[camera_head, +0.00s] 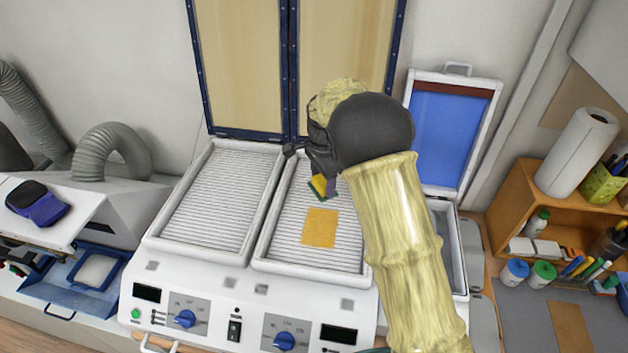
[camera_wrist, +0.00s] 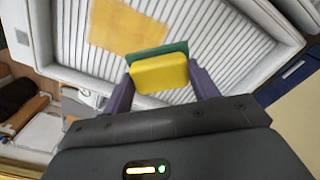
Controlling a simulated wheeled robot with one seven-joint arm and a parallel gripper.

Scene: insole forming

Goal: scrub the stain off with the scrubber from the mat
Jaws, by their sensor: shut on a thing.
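My gripper (camera_head: 313,168) is shut on the scrubber (camera_head: 319,183), a yellow sponge block with a green pad. In the wrist view the scrubber (camera_wrist: 160,74) sits between the two fingers of my gripper (camera_wrist: 163,80), its green edge facing away from me. It is held over the right ribbed bed of the white machine. A flat orange-yellow patch (camera_head: 320,229), which looks like the stain, lies on that bed, in front of the scrubber in the head view. The patch (camera_wrist: 128,27) is left of and beyond the scrubber in the wrist view. A grey mat (camera_head: 521,315) lies at the right.
The left ribbed bed (camera_head: 222,198) is bare. Raised framed lids (camera_head: 238,65) stand behind both beds, and a blue-lined lid (camera_head: 447,135) is open at the right. A wooden shelf (camera_head: 500,222) with bottles and a paper roll (camera_head: 577,152) stands far right.

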